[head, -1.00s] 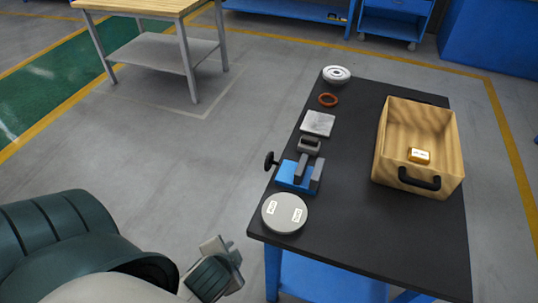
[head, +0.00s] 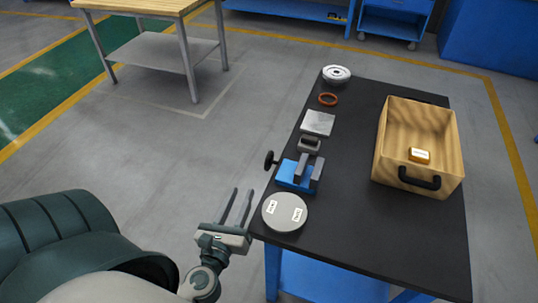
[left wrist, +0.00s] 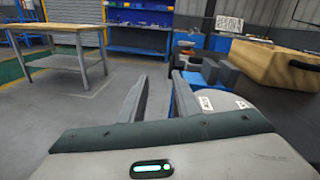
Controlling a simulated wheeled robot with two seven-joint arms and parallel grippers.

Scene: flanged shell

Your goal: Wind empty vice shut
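The blue vice (head: 295,175) stands at the left edge of the black table, with two grey jaws (head: 308,170) set apart and nothing seen between them. Its black handle knob (head: 270,160) sticks out past the table's left edge. The vice also shows in the left wrist view (left wrist: 184,96), partly hidden by a finger. My left gripper (head: 240,207) is open and empty, off the table's near left corner, short of the knob, fingers pointing away from me. In the left wrist view the two fingers (left wrist: 158,98) stand apart. My right gripper is not in view.
A round grey disc with two white labels (head: 285,212) lies just before the vice. A wooden box (head: 385,165) stands right.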

